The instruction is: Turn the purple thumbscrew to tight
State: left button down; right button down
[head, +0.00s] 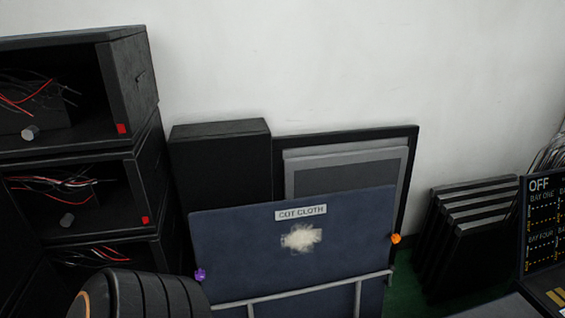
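The purple thumbscrew (200,275) is a small knob at the left edge of a dark blue panel (240,235). Whether the thumbscrew is tight or loose cannot be told at this size. An orange thumbscrew (396,239) sits at the panel's right edge. A dark ribbed, rounded part, which may be my own arm, shows at the bottom left, just left of the purple thumbscrew. Neither of my grippers is in view.
A grey rail (300,289) crosses the panel's lower front. Open black boxes with wires (125,80) are stacked at left. Flat black boards (410,150) lean on the wall behind. A slotted rack (445,240) and a display marked "OFF" (548,220) stand at right.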

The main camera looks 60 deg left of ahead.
aim_at(200, 274)
jog(key=u, duration=1.65)
